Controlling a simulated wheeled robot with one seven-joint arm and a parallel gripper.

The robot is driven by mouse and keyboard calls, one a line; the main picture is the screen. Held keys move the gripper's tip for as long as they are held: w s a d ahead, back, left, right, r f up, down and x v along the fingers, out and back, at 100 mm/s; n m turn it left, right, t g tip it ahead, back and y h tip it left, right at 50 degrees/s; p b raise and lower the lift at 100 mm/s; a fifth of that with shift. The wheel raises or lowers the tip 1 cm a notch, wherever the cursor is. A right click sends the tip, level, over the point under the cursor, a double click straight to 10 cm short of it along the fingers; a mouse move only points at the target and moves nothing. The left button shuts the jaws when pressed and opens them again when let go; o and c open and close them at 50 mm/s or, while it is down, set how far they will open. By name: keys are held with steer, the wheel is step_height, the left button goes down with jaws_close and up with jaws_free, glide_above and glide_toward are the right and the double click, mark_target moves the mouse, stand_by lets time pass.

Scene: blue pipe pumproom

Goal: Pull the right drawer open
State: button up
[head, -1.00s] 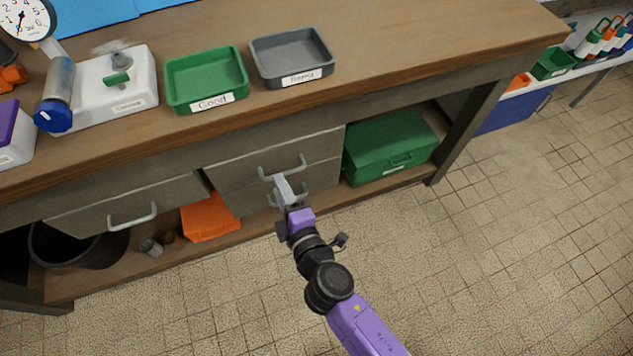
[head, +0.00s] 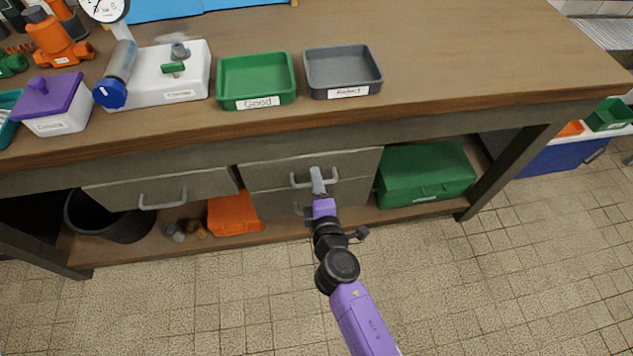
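The right drawer (head: 270,174) is the upper of two grey fronts stacked under the bench, with a grey bar handle (head: 298,183). Its front looks about flush with the lower one, so it appears closed. My gripper (head: 317,174) reaches up from below, its grey fingers overlapping the middle of that handle. The fingers show as one narrow bar, so whether they are open or shut around the handle cannot be told. The left drawer (head: 110,195) appears closed, with its own handle (head: 163,202).
A green box (head: 425,170) and an orange bin (head: 234,214) stand on the lower shelf. A green tray (head: 257,87) and grey tray (head: 343,73) sit on the bench. The tiled floor (head: 220,305) in front is clear.

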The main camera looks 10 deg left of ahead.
steer(key=shift+c, duration=0.2)
jaws_close()
stand_by(1.2)
